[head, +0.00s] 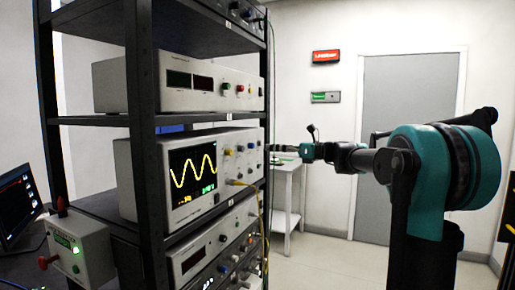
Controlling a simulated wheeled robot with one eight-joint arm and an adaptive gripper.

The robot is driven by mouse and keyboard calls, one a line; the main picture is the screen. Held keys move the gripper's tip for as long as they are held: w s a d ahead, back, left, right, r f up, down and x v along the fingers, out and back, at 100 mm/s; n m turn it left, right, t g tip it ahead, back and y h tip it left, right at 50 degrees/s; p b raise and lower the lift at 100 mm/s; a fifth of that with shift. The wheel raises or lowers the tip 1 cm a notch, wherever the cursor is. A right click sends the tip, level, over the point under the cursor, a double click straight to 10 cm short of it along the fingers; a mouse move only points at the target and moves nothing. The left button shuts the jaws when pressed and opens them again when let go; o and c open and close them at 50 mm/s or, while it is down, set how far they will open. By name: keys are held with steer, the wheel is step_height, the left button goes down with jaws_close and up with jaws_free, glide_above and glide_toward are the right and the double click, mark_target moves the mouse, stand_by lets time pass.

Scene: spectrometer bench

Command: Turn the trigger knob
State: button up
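A light grey oscilloscope (145,178) sits on the middle shelf of a black rack, its lit screen (194,174) showing a yellow wave. Several small knobs and sockets (240,150) are on its front panel, right of the screen. Their labels are too small to read, so I cannot tell which is the trigger knob. My arm reaches in from the right. My gripper (277,148) is at its far left end, just right of the rack's edge in the picture. It looks apart from the panel and holds nothing that I can make out. Its fingers are too small to judge.
The black rack (142,70) has more instruments above and below. A yellow cable (262,215) hangs at its right front. A small box with a green light (82,252) and a laptop (15,205) are at lower left. A white table (290,195) stands behind my arm.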

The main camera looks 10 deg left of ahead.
mark_target(253, 146)
steer(key=x, duration=0.7)
steer(key=shift+a, duration=0.25)
jaws_close()
